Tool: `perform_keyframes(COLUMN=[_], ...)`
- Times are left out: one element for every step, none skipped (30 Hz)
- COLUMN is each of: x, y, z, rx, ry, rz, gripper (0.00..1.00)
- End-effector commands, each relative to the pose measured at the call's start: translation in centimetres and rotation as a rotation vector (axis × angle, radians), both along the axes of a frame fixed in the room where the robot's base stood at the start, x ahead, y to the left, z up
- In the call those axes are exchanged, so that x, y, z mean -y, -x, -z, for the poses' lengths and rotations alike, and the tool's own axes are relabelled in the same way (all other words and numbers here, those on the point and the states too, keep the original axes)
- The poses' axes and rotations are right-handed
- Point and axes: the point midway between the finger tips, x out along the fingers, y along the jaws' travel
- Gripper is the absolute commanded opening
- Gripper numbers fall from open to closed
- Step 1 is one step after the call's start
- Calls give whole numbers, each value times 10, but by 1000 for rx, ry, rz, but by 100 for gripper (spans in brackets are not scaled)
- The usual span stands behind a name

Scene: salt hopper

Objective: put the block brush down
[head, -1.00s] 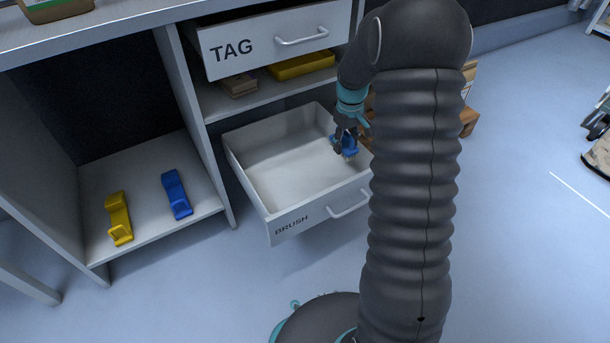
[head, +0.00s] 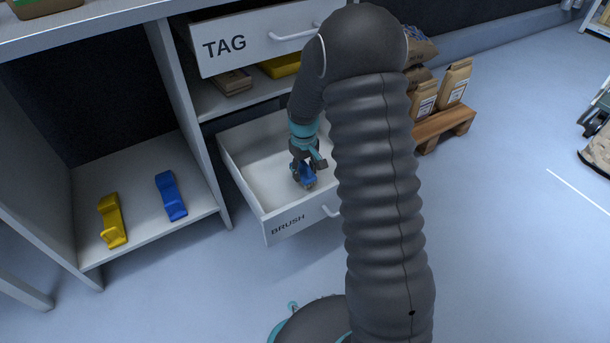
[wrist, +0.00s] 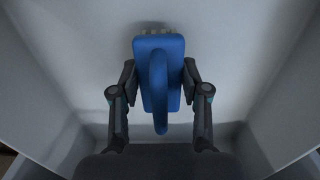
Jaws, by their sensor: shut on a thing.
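The block brush (head: 307,176) is blue, with a raised handle and pale bristles. My gripper (head: 304,166) is shut on it, inside the outline of the open drawer marked BRUSH (head: 290,224). In the wrist view the blue brush (wrist: 158,75) sits between the two dark fingers (wrist: 158,88), with bristles showing at its far end. The drawer's pale walls surround it there. I cannot tell whether the brush touches the drawer floor. My arm hides the drawer's right part.
A drawer marked TAG (head: 255,48) stands partly open above. A yellow holder (head: 112,221) and a blue holder (head: 171,195) lie on the lower left shelf. Paper sacks (head: 455,82) stand on a wooden pallet (head: 445,125) at the right. The drawer's left part is clear.

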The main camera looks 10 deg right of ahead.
Motion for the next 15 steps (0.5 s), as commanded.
perform_keyframes(x=[0,0,0,0,0,0,0,0,0,0,0,0,0,0,0], y=[0,0,0,0,0,0,0,0,0,0,0,0,0,0,0], z=[10,14,18,19,20,19,19,19,19,19,19,19,20,21,22], rx=[-2,-3,-2,-1,0,1,1,1,1,1,1,0,0,0,0], ry=[0,0,1,0,0,0,0,0,0,0,0,0,0,0,0], rz=[0,0,0,0,0,0,0,0,0,0,0,0,0,0,0], gripper=[2,2,2,2,2,2,2,2,2,2,2,2,2,2,2])
